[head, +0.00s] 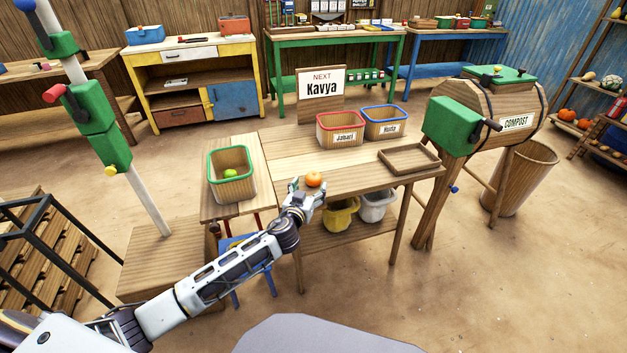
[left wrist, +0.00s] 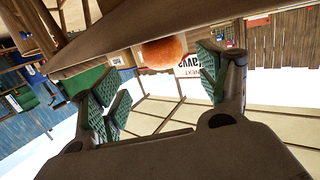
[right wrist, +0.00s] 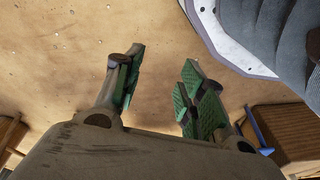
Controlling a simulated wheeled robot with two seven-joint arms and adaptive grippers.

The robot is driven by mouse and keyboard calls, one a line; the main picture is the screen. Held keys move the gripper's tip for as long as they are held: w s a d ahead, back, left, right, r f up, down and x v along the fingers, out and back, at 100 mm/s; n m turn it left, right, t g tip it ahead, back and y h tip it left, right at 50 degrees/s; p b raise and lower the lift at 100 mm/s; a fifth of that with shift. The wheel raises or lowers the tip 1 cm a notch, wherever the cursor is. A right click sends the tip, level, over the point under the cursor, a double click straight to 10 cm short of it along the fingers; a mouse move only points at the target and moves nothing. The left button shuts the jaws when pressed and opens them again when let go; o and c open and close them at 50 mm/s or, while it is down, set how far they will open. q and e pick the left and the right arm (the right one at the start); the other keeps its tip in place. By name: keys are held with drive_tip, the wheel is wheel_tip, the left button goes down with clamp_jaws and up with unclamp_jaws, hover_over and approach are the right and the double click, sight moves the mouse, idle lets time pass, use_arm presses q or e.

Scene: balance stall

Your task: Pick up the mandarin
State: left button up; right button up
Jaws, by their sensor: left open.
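The orange mandarin (head: 314,179) sits on the near edge of the wooden table (head: 340,182), left of the table's middle. My left gripper (head: 307,190) is at that edge, just in front of the mandarin. In the left wrist view the mandarin (left wrist: 163,52) shows beyond the open green-padded fingers, roughly between their directions, with the table edge above. The fingers hold nothing, and I cannot tell whether any touches the fruit. My right gripper (right wrist: 162,80) shows only in its wrist view, with its fingers apart and empty above the bare floor.
A green-rimmed crate (head: 231,190) with a green fruit stands left of the mandarin. Red-rimmed (head: 340,142) and blue-rimmed (head: 384,134) crates and the sign (head: 321,84) stand behind it. An empty wooden tray (head: 409,158) is at right. Yellow (head: 341,217) and white buckets are below.

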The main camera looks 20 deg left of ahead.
sight(312, 182)
drive_tip(key=shift+w, duration=0.25)
use_arm(q)
drive_tip(key=shift+w+f, duration=0.1)
drive_tip(key=shift+w, duration=0.05)
drive_tip(key=shift+w+a+f, duration=0.1)
drive_tip(key=shift+w+a, duration=0.05)
drive_tip(key=shift+w, duration=0.55)
drive_tip(key=shift+w+a+f, duration=0.1)
drive_tip(key=shift+w, duration=0.4)
drive_tip(key=shift+w+f+b, duration=0.2)
drive_tip(key=shift+w+b, duration=0.1)
drive_tip(key=shift+w, duration=0.9)
use_arm(e)
drive_tip(key=shift+w+a+r, duration=0.1)
drive_tip(key=shift+a+r, duration=0.05)
drive_tip(key=shift+r, duration=0.5)
drive_tip(key=shift+a+r, duration=0.1)
drive_tip(key=shift+r, duration=0.5)
drive_tip(key=shift+f, duration=0.15)
